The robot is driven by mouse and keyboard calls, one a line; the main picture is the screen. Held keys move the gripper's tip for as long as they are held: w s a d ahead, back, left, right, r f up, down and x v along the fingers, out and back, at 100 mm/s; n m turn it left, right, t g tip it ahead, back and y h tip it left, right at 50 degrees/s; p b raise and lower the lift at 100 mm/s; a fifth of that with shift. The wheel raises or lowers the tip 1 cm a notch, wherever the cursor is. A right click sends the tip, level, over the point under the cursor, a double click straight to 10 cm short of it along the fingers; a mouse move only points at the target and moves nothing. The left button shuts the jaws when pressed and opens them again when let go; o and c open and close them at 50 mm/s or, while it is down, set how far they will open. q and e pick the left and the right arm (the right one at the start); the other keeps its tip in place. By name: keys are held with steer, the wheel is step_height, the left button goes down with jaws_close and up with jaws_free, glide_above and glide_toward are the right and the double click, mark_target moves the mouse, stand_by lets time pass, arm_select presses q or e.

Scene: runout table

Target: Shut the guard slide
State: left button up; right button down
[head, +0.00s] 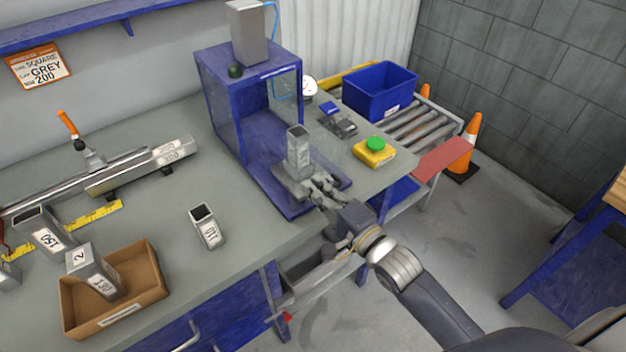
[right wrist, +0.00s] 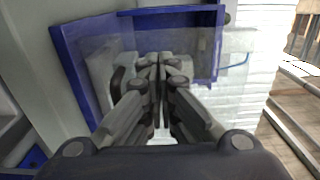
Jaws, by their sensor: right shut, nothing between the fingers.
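The blue guard (head: 222,103) is a box with clear side panels, and its front is open. Its blue slide (head: 285,203) sticks out of the front toward the table edge. A grey block on the slide carries an upright square grey tube (head: 298,158). My right gripper (head: 318,188) is shut and empty, at the front of the slide close to the block; whether it touches cannot be told. In the right wrist view the shut fingers (right wrist: 158,68) point at the blue frame (right wrist: 75,65). My left gripper is not in view.
A yellow box with a green button (head: 375,145) stands right of the slide. A blue bin (head: 380,88) sits on the rollers behind. An open drawer (head: 310,262) lies below the table edge.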

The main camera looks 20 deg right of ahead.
steer(key=shift+w+a, duration=0.25)
steer(key=shift+w, duration=0.45)
steer(key=shift+w+a, duration=0.15)
steer(key=shift+w, duration=0.35)
steer(key=x, duration=0.8)
steer(key=shift+w+b, duration=0.15)
steer(key=shift+b, duration=0.2)
steer(key=b+x, duration=0.3)
steer(key=x, duration=0.6)
steer(key=shift+a+f, duration=0.1)
steer(key=shift+f, duration=0.05)
steer(key=shift+w+a+b, duration=0.2)
steer(key=shift+w+b, duration=0.1)
steer(key=shift+w, duration=0.35)
steer(key=shift+r, duration=0.45)
